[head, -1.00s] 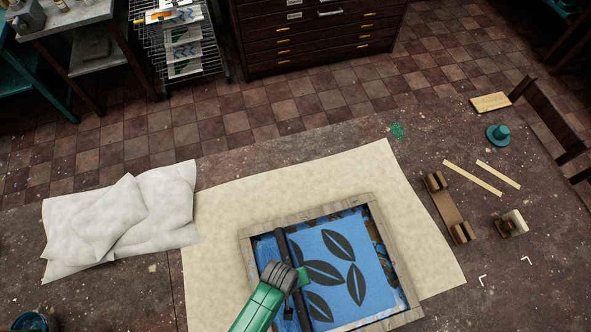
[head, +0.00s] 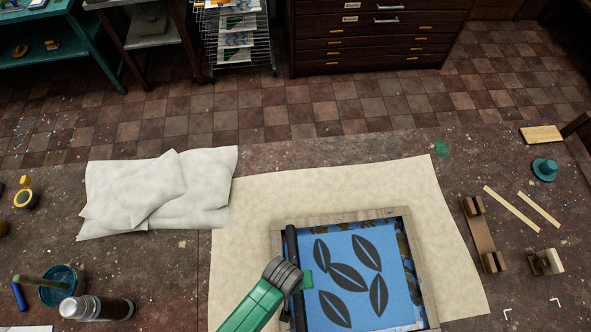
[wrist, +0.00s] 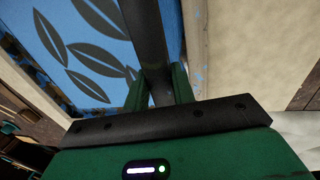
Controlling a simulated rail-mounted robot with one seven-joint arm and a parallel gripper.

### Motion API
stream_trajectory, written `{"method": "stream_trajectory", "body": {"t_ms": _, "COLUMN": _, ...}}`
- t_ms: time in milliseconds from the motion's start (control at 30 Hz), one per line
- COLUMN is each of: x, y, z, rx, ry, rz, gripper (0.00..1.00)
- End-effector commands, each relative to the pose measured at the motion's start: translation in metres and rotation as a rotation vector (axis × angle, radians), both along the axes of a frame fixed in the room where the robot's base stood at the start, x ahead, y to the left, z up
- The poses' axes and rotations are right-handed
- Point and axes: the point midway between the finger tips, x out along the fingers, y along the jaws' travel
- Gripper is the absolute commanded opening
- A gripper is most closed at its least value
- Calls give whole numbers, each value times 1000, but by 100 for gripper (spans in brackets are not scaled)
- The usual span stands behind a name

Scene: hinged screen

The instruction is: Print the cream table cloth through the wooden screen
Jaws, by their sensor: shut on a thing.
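The cream table cloth (head: 445,240) lies flat on the table. The wooden screen (head: 350,215) lies on it, its frame around a blue mesh (head: 395,290) with several dark leaf shapes. A dark squeegee-like bar (head: 291,245) lies along the left inner side of the frame. My gripper (head: 306,281) is shut on this bar. In the wrist view the bar (wrist: 146,35) runs between the green fingers of my gripper (wrist: 160,88). Any print under the screen is hidden.
Folded pale cloths (head: 160,190) lie to the left. Wooden blocks on a bar (head: 480,235), thin strips (head: 510,208) and a teal round piece (head: 544,169) lie to the right.

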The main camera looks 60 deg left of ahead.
Motion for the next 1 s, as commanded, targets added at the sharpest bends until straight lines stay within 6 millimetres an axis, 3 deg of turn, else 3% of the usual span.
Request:
{"method": "stream_trajectory", "body": {"t_ms": 400, "x": 2, "y": -1, "z": 36, "rx": 1, "ry": -3, "rz": -5, "gripper": 0}}
{"method": "stream_trajectory", "body": {"t_ms": 1000, "x": 2, "y": -1, "z": 40, "rx": 2, "ry": -4, "rz": -6, "gripper": 0}}
